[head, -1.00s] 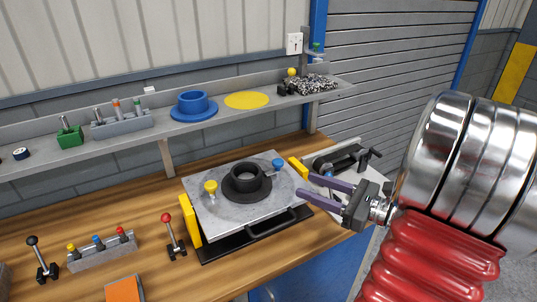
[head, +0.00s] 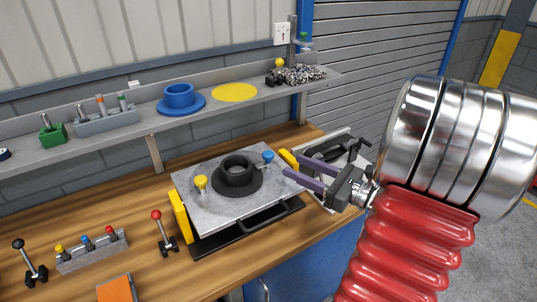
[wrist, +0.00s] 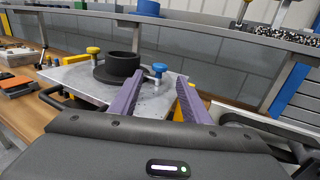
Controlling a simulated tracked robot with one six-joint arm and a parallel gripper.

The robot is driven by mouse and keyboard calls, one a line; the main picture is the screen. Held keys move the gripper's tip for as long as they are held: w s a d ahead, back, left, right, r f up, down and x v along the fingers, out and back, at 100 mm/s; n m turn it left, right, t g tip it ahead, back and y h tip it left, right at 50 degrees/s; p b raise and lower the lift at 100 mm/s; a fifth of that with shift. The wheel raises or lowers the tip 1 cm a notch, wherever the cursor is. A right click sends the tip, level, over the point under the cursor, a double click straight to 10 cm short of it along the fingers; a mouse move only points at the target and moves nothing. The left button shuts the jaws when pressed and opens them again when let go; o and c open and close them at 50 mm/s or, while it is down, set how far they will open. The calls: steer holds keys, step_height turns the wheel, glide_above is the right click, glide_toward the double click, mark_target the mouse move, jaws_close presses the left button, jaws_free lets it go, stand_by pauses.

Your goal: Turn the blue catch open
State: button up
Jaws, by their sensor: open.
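The blue catch (head: 267,158) is a round blue knob on a short metal post at the right rear of the grey metal plate (head: 212,207). A black flanged ring (head: 237,177) sits mid-plate, and a yellow knob (head: 200,183) stands at the plate's left. My gripper (head: 287,178) is open and empty, its two purple fingers pointing left near the plate's right edge. It is apart from the blue catch, to its right and nearer the front.
Yellow blocks (head: 289,160) flank the plate, and a black handle (head: 264,220) runs along its front. A black clamp-like fixture (head: 335,155) lies behind my gripper. A shelf (head: 140,125) with a blue flanged part (head: 181,98) runs along the back. A red-knobbed lever (head: 163,232) stands left.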

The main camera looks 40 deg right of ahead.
mark_target(273, 156)
steer(key=x, duration=1)
steer(key=shift+w+a, duration=0.2)
steer(key=shift+w, duration=0.05)
steer(key=shift+c, duration=0.4)
steer(key=c, duration=0.9)
